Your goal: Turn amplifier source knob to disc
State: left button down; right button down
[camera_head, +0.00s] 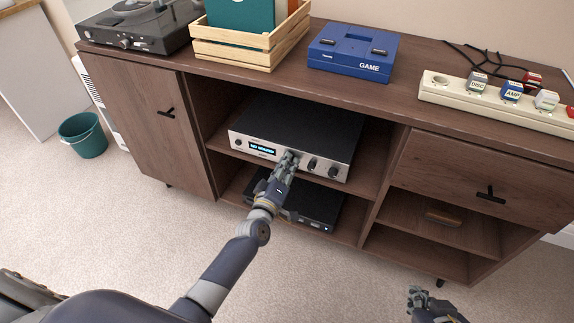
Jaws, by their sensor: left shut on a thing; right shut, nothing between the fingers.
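The amplifier (300,128) is a silver-fronted black box on the upper middle shelf of the wooden cabinet. Its front has a small lit blue display (262,149) and, to the right, two dark knobs, one nearer the middle (312,163) and one further right (334,171). My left gripper (290,158) is at the amplifier's front, just right of the display, shut on what seems to be a knob that its fingers hide. The display text is too small to read. My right gripper (419,296) is shut and empty, low at the bottom right, away from the cabinet.
A black device (322,216) sits on the shelf below, partly behind my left arm. On top stand a turntable (140,25), a wooden crate (235,52), a blue GAME console (352,52) and a power strip (450,92) with labelled plugs. A green bin (83,136) stands at left.

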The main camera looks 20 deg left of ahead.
pick_arm(q)
jog(key=n, duration=0.5)
jog(key=shift+n+b, duration=0.3)
pick_arm(e)
jog(key=w, duration=0.1)
jog(key=w+r+t, duration=0.1)
jog(key=w+r, duration=0.1)
jog(key=shift+a+t+y, duration=0.3)
jog(key=shift+a, duration=0.05)
jog(key=shift+s+f, duration=0.1)
jog(key=shift+f, duration=0.05)
pick_arm(q)
jog(key=c, duration=1.5)
grip_release()
